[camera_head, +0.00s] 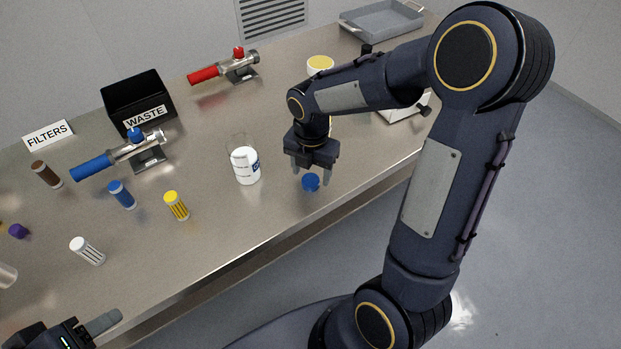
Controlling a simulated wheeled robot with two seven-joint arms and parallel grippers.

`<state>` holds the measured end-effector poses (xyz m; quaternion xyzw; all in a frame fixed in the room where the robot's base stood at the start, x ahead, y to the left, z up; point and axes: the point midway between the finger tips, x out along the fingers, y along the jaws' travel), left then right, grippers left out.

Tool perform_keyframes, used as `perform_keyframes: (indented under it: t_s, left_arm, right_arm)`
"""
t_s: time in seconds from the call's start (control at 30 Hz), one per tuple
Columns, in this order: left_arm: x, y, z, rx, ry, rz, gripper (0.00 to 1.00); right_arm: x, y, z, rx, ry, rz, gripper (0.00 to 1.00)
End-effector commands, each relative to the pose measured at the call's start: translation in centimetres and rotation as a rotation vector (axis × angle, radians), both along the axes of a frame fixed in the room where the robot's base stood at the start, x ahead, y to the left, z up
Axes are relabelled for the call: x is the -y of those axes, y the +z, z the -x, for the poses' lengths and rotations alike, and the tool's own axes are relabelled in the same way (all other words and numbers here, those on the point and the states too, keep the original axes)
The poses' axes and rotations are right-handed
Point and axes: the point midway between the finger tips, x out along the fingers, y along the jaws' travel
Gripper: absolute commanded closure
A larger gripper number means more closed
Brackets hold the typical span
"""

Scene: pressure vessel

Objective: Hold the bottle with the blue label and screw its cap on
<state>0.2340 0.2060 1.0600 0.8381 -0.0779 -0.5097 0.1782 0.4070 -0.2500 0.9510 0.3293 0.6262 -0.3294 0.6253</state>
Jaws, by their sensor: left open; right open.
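The bottle with the blue label (245,170) stands upright on the steel table, left of my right gripper. It has a white lower part, a clear upper part and no cap on it. I cannot tell whether the fingers touch the cap. My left gripper (100,324) is at the bottom left corner, open, only partly in frame and away from the bottle.
Several filter cartridges, including a blue one (121,194) and a yellow one (176,206), stand at left. A blue-handled housing (120,154), a black waste bin (138,98) and a red-handled housing (224,69) lie behind. A grey tray (382,20) is far back. The table's front edge is near the cap.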

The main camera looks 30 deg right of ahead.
Motion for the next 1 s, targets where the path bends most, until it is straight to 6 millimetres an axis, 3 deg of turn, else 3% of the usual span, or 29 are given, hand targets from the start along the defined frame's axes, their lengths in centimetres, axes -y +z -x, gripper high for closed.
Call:
perform_keyframes:
  t_s: [0.2,0.53,0.87,1.0]
  left_arm:
    - [0.0,0.1,0.0,0.0,0.0,0.0,0.46]
    - [0.0,0.1,0.0,0.0,0.0,0.0,0.46]
    - [0.0,0.1,0.0,0.0,0.0,0.0,0.46]
    - [0.0,0.1,0.0,0.0,0.0,0.0,0.46]
  right_arm:
    - [0.0,-1.9,0.0,0.0,0.001,0.001,0.4]
    - [0.0,-1.9,0.0,0.001,0.0,0.0,0.42]
    - [0.0,-1.9,0.0,0.001,0.0,0.0,0.84]
    - [0.0,-1.9,0.0,0.001,0.0,0.0,0.84]
